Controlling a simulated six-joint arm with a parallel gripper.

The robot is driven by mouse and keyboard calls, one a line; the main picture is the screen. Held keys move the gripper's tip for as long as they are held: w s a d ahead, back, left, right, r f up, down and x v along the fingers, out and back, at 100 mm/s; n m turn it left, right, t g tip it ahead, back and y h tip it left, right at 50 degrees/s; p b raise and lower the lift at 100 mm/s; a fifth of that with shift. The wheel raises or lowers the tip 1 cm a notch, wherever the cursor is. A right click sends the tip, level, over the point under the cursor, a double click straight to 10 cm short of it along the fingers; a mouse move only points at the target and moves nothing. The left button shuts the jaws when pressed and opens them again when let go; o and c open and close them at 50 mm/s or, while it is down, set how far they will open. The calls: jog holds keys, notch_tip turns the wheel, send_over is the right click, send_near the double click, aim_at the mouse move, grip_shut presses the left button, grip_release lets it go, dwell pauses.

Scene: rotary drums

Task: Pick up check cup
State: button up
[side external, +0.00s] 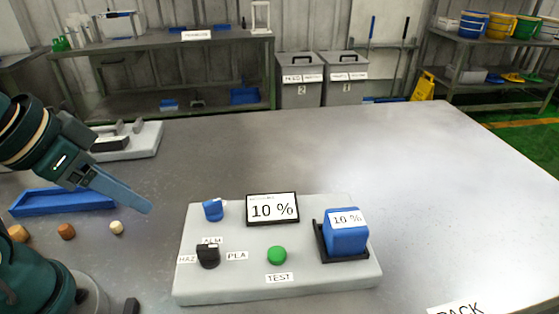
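A blue block-shaped cup (345,236) with a white "10 %" label on top sits in a black holder (321,240) at the right end of a light grey panel (240,288). It is the only cup-like thing on the panel, and I take it as the check cup. My gripper (147,207) is at the left, above the table, pointing down and to the right. It is well apart from the cup, left of the panel. Its fingers overlap in this view, so I cannot tell their opening. No object shows at its tip.
The panel carries a "10 %" display (272,209), a blue knob (213,209), a black selector (208,255) and a green button (277,254). A blue tray (62,202) and several small brownish pieces (66,231) lie left. The table's right side is clear.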

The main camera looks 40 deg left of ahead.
jog(key=o, duration=0.6)
jog(key=shift+c, duration=0.2)
